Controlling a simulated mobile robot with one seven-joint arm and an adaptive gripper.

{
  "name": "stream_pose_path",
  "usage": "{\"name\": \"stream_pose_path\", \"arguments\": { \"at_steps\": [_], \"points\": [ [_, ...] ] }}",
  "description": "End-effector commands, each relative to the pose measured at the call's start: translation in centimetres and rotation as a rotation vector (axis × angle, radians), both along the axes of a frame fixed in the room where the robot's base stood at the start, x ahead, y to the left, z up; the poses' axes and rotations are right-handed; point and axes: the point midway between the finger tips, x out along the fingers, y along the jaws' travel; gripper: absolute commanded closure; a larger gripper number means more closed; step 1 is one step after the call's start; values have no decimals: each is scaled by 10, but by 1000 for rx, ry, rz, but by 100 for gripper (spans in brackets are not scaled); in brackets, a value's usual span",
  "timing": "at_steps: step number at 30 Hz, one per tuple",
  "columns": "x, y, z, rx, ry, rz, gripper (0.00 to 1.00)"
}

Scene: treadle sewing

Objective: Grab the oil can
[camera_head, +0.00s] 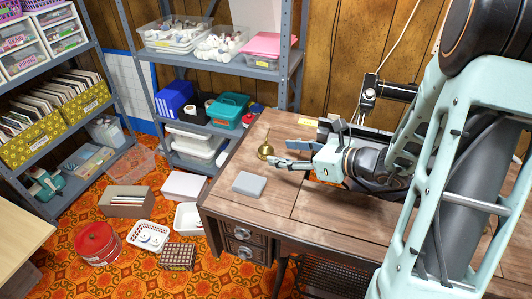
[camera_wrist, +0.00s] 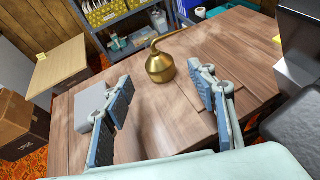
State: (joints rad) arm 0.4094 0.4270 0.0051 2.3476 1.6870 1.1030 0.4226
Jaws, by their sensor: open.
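The brass oil can (camera_head: 265,150) stands upright on the wooden sewing table (camera_head: 225,203), near its left back part. In the wrist view the oil can (camera_wrist: 160,68) has a rounded body and a thin spout that bends up to the right. It lies ahead of my gripper, between the lines of the two fingers and apart from both. My gripper (camera_wrist: 162,108) is open and empty, with its blue-padded fingers spread wide. In the head view my gripper (camera_head: 278,161) is just right of the oil can, low over the table.
A grey box (camera_head: 249,184) lies on the table in front of the oil can; in the wrist view it is close beside the left finger. The dark sewing machine (camera_head: 370,95) stands behind my gripper. Shelves (camera_head: 215,60) stand beyond the table.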

Motion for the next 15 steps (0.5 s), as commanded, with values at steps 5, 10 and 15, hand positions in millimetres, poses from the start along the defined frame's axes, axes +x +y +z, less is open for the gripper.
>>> {"name": "stream_pose_path", "arguments": {
  "at_steps": [5, 10, 15],
  "points": [
    [17, 24, -14, 1, 1, 6, 48],
    [30, 38, -21, 0, 1, 4, 48],
    [33, 41, -22, -1, 1, 1, 48]
  ]
}}
